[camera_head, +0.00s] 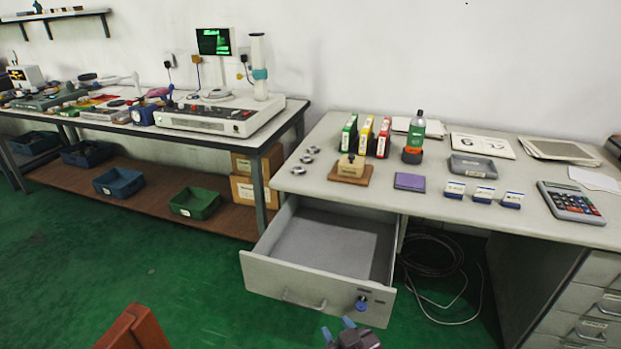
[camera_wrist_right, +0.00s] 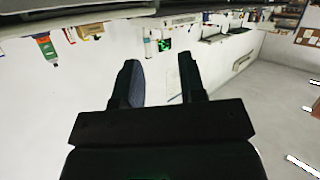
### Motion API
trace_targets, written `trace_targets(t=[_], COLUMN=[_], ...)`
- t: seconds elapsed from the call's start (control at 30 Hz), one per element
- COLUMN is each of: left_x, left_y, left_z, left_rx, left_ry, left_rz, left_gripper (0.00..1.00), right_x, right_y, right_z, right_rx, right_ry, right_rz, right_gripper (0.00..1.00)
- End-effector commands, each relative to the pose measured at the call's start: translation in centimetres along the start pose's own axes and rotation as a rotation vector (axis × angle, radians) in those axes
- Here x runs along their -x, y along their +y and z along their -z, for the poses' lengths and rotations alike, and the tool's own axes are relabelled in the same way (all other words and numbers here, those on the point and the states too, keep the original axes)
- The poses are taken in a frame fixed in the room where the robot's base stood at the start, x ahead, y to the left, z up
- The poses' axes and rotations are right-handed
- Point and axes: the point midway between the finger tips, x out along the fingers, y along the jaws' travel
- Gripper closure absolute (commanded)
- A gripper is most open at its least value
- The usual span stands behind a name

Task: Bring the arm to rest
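My right gripper (camera_head: 338,328) is at the bottom of the head view, in front of the open drawer (camera_head: 290,288). In the right wrist view its two fingers (camera_wrist_right: 158,82) stand apart with nothing between them, so it is open and empty. Three small metal bearing rings (camera_head: 307,159) lie in a row at the left end of the right desk (camera_head: 400,197), apart from the gripper.
The drawer sticks out, looks empty, and has a blue key or knob (camera_head: 361,303) on its front. A wooden block (camera_head: 351,166), a bottle (camera_head: 416,130), binders (camera_head: 366,136) and a calculator (camera_head: 571,202) stand on the desk. Green floor (camera_head: 130,290) is open at left.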

Motion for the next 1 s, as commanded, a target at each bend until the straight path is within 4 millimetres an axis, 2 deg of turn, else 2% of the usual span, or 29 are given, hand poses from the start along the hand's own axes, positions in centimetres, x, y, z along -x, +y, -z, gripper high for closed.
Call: trace_targets(t=[0.03,0.1,0.3,0.43,0.6,0.7,0.8,1.0], left_x=[0.2,0.3,0.6,0.9,1.6,1.9,2.0,2.0], left_y=[0.0,0.0,-0.1,-0.2,-0.4,-0.5,-0.5,-0.5], left_z=[0.7,1.2,2.0,2.3,2.7,2.7,2.7,2.8], left_rx=[0.003,0.005,0.006,0.005,0.004,0.004,0.003,0.002], left_ry=[0.012,0.018,0.027,0.028,0.03,0.028,0.027,0.03], left_rz=[0.001,0.002,0.003,0.005,0.007,0.009,0.009,0.009], left_gripper=[0.57,0.57,0.57,0.57,0.57,0.57,0.57,0.57], right_x=[1.9,4.3,11.5,16.5,21.8,23.8,24.9,25.3], right_y=[1.7,3.7,8.4,10.4,11.0,10.4,10.1,9.8], right_z=[-0.4,-1.2,-4.7,-7.7,-12.0,-13.7,-14.5,-15.0], right_rx=[-0.031,-0.069,-0.148,-0.169,-0.185,-0.195,-0.202,-0.205], right_ry=[0.002,0.0,-0.052,-0.123,-0.235,-0.28,-0.305,-0.316], right_rz=[-0.033,-0.075,-0.193,-0.263,-0.315,-0.321,-0.323,-0.323], right_gripper=[0.63,0.63,0.63,0.63,0.63,0.63,0.63,0.63])
